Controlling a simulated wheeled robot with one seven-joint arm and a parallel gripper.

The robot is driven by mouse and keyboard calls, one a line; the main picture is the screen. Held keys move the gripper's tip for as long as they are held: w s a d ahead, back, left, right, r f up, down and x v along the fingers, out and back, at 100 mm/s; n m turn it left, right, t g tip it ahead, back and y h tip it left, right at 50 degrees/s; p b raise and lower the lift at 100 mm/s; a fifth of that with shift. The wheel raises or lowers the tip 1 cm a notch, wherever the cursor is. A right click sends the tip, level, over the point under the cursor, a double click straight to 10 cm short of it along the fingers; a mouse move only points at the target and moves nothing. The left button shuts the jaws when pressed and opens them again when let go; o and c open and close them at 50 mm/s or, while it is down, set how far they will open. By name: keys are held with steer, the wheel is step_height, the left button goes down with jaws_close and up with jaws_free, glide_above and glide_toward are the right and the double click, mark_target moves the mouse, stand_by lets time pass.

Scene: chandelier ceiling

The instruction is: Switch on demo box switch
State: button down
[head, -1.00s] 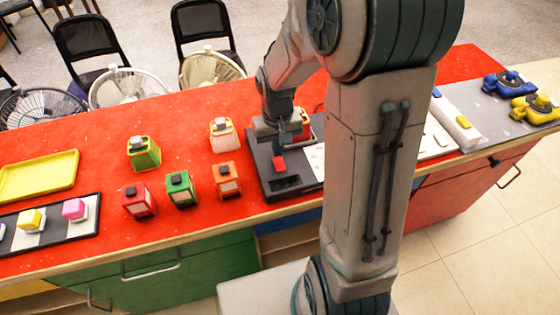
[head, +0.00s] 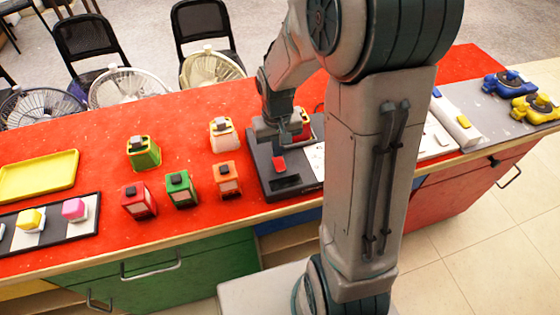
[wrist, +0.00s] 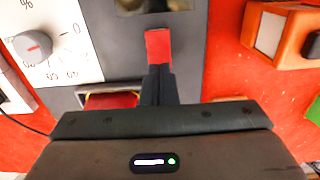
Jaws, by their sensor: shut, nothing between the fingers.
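The demo box (head: 254,172) is a dark grey box on the red tabletop, with a red switch (head: 278,164) on its top face. In the wrist view the red switch (wrist: 158,46) shows just beyond the tips of my gripper (wrist: 158,68). The fingers are together with nothing between them, and their tips meet the switch's near edge in the picture; I cannot tell whether they touch it. In the head view my gripper (head: 285,138) is above the back part of the box.
A white panel with a grey dial (wrist: 33,48) is beside the switch. Small boxes in orange (head: 228,180), green (head: 181,190) and red (head: 138,200) stand to the left. A yellow tray (head: 38,175) lies far left.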

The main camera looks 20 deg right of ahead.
mark_target(278, 159)
steer(key=shift+f+b, duration=0.65)
steer(key=shift+f, duration=0.25)
steer(key=shift+r, duration=0.1)
steer(key=shift+r+p, duration=2.65)
steer(key=shift+r, duration=0.85)
steer(key=s+r+t, duration=0.3)
steer(key=s+r, duration=0.9)
steer(key=s, duration=0.2)
steer(key=shift+s, duration=0.3)
